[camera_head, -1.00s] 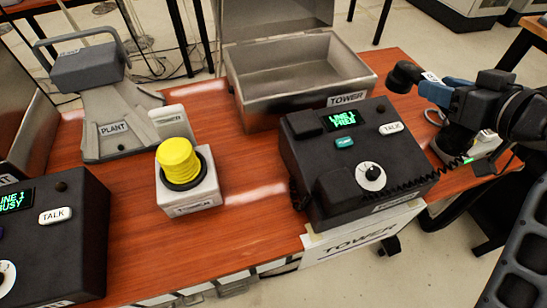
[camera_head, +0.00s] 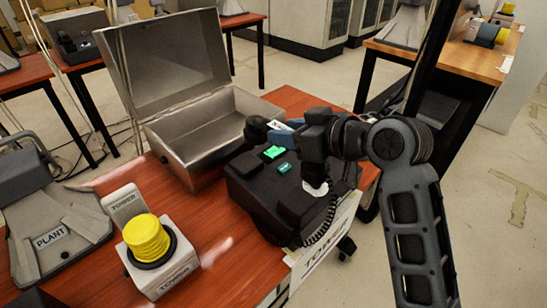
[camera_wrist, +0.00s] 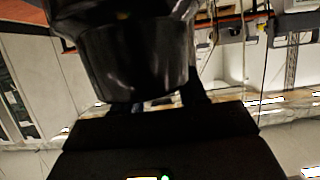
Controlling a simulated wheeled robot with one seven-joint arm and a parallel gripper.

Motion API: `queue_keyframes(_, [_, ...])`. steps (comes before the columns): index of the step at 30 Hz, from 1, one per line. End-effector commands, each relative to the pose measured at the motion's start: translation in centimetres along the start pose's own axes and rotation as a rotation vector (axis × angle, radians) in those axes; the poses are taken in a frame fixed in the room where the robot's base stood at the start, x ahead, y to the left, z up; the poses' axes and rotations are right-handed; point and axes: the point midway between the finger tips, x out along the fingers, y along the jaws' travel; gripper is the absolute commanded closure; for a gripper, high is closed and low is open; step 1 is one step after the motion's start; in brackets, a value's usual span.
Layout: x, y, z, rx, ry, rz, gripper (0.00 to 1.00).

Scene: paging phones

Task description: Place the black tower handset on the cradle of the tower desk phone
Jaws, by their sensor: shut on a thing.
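The tower desk phone (camera_head: 238,190) is a black box with a green-lit screen, standing on the red-brown table in the head view. My gripper (camera_head: 276,127), with blue fingers, is shut on the black tower handset (camera_head: 257,129). The handset appears raised above the back part of the phone. A coiled cord (camera_head: 322,228) hangs at the phone's front right. In the wrist view the handset (camera_wrist: 135,60) is a large dark shape above the dark phone (camera_wrist: 160,130).
An open grey metal box (camera_head: 185,135) stands directly behind and left of the phone. A yellow button on a white TOWER base (camera_head: 165,275) stands at the front left. A grey PLANT unit (camera_head: 60,240) is at far left. Bare tabletop (camera_head: 215,240) lies between button and phone.

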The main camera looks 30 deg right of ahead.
Motion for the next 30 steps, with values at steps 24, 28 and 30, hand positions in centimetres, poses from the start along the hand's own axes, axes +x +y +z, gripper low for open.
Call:
queue_keyframes(24, [3.4,-2.6,4.8,0.001,0.002,0.001,0.97])
queue_keyframes(28, [3.4,-2.6,4.9,0.001,0.002,0.001,0.97])
queue_keyframes(30, [3.5,-2.6,5.1,0.000,0.002,0.001,0.97])
